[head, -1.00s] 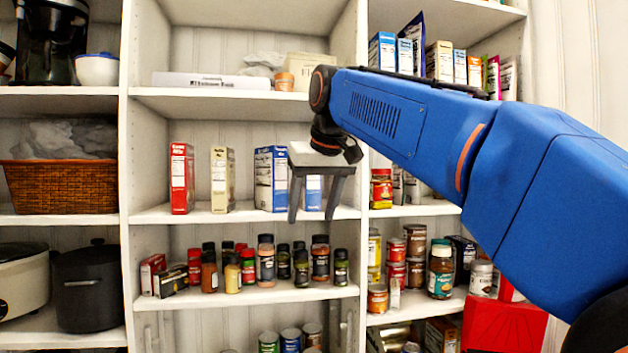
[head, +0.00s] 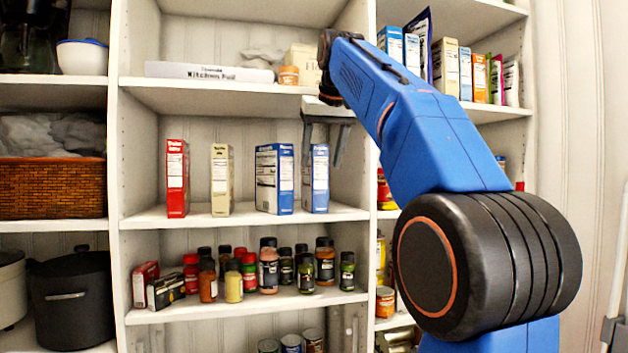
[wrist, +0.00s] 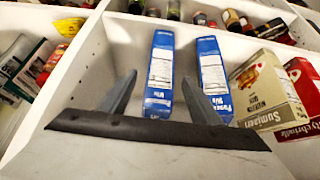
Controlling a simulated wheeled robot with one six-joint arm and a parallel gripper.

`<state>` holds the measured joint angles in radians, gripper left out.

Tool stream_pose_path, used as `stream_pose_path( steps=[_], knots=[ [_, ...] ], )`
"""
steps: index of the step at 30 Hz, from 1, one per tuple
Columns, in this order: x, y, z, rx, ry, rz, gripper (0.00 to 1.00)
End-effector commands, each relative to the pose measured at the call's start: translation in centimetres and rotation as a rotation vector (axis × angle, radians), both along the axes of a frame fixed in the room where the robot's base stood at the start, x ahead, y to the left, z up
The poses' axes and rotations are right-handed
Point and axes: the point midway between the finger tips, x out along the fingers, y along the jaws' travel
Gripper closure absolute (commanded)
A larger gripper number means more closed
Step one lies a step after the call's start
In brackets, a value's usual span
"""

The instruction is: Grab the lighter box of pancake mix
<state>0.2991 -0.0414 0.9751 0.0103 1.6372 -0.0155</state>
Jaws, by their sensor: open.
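Two blue boxes stand upright on the middle shelf: a wider one (head: 274,180) and a paler, narrower one (head: 315,180) to its right. To their left are a cream box (head: 221,180) and a red box (head: 177,178). My gripper (head: 321,158) is open and empty, high by the paler blue box and overlapping its top in the head view. In the wrist view the order is reversed; the left blue box (wrist: 160,85) shows between my fingers, and the other blue box (wrist: 212,75) is to the right. I cannot read which is pancake mix.
The shelf board (head: 250,215) is bare in front of the boxes. A vertical divider (head: 366,250) stands close on the right. Jars (head: 268,265) fill the shelf below. The shelf above (head: 220,90) holds a flat white box (head: 208,72).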

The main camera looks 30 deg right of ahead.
Motion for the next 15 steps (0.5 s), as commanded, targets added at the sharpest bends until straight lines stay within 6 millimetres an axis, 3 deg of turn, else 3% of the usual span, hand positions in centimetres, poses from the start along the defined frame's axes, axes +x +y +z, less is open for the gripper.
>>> stream_pose_path(
  steps=[3, 15],
  knots=[
    [1.2, -0.3, 0.0, 0.0, 0.0, 0.0, 0.42],
    [2.9, -0.8, 0.0, 0.0, 0.0, 0.0, 0.42]
  ],
)
